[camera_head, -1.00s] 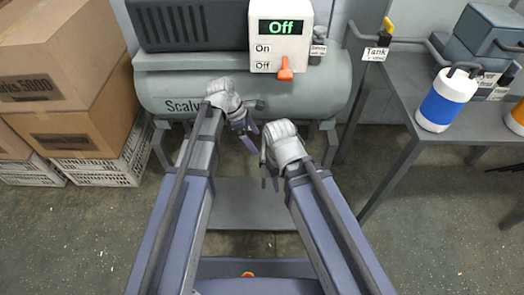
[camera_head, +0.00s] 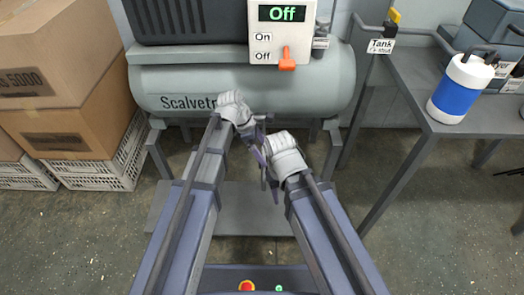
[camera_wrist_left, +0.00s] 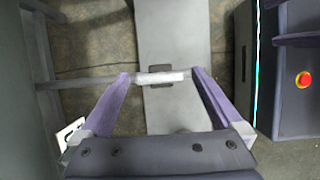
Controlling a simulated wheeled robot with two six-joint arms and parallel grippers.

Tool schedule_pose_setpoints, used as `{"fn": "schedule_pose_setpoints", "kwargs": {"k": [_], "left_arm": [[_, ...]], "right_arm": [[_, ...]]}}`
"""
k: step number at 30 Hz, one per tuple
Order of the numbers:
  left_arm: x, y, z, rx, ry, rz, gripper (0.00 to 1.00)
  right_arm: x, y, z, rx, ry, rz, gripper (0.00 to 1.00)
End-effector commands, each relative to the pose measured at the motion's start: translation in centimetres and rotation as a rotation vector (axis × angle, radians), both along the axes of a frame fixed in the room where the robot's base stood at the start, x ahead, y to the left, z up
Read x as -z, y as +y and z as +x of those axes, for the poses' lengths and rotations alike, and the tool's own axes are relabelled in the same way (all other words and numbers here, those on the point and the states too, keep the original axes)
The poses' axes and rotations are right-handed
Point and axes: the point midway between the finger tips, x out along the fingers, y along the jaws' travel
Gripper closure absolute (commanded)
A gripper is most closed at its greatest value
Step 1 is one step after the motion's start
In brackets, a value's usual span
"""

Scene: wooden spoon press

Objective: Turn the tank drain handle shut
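The compressor tank (camera_head: 200,92) is a grey-green cylinder on legs. Low at its front, a small dark fitting (camera_head: 262,117) shows beside my left gripper (camera_head: 262,156); it looks like the drain. In the left wrist view, a thin grey pipe ends in a pale bar (camera_wrist_left: 160,77), probably the drain handle. It lies crosswise between the spread purple fingertips of my left gripper (camera_wrist_left: 161,74). Those fingers stand wide apart, and I see no clear grip. My right gripper (camera_head: 269,180) is close to the left one; its fingers overlap in view, so its opening is unclear.
The control box (camera_head: 283,46) above the tank reads "Off", with an orange lever. A labelled yellow-handled valve (camera_head: 393,18) is at the right. A grey table (camera_head: 440,118) holds a blue-and-white canister (camera_head: 460,88). Cardboard boxes (camera_head: 60,75) on crates stand left. Floor between is free.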

Motion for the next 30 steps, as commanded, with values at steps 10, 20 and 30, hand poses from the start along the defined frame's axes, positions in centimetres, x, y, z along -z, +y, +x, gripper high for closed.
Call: {"fn": "schedule_pose_setpoints", "kwargs": {"k": [10,20,30], "left_arm": [[-0.01,0.0,0.0,0.0,0.0,0.0,0.39],[0.0,0.01,0.0,0.001,0.0,0.0,0.77],[0.0,-0.01,0.15,0.059,-0.001,0.0,0.78]], "right_arm": [[-0.01,0.0,0.0,0.0,0.0,0.0,0.5],[0.0,0.0,0.0,0.0,0.0,0.0,0.5],[0.0,0.0,0.0,0.0,0.0,0.0,0.5]]}}
